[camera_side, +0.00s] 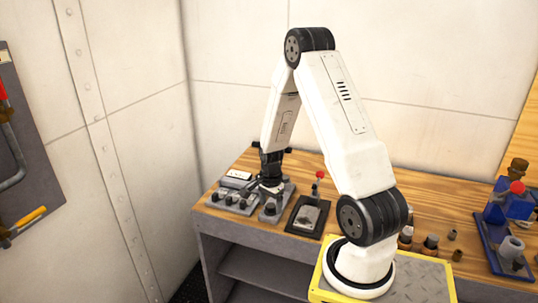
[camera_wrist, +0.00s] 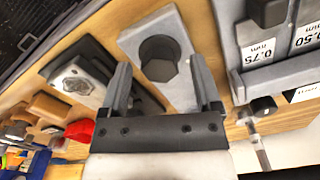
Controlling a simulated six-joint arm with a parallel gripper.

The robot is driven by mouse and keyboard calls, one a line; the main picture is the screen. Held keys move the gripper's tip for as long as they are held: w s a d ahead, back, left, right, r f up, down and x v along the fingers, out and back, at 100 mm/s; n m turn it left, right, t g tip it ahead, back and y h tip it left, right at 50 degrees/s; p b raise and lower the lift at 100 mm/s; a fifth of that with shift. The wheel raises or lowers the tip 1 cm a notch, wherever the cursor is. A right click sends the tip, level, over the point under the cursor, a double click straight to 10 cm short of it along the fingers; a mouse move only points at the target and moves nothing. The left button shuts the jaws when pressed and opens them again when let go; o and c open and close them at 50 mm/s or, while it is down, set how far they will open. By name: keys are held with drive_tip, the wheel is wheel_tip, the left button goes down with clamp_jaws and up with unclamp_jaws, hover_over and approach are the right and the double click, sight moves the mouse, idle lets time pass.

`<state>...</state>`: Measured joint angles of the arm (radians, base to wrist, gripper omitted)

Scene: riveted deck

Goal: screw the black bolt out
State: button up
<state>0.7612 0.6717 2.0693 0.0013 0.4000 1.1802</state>
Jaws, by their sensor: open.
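The black bolt (camera_wrist: 158,58) has a six-sided head and stands in a light grey block (camera_wrist: 182,88) in the wrist view. My gripper (camera_wrist: 160,66) is open, with one grey finger on each side of the bolt head in that picture. Gaps show between the fingers and the head, and I cannot tell how far above it the fingertips are. In the side view my gripper (camera_side: 271,182) points down over the grey block (camera_side: 284,200) on the bench, and the arm partly hides that spot.
A grey rack with black knobs and white torque labels (camera_wrist: 258,52) stands close to the block. On the other side is a dark plate (camera_side: 304,217) with a red-knobbed lever (camera_side: 319,175).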

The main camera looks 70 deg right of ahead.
drive_tip(key=shift+c, duration=0.2)
clamp_jaws()
drive_tip(key=shift+n, duration=0.4)
drive_tip(key=n, duration=1)
idle(0.7)
drive_tip(key=shift+o, duration=0.2)
unclamp_jaws()
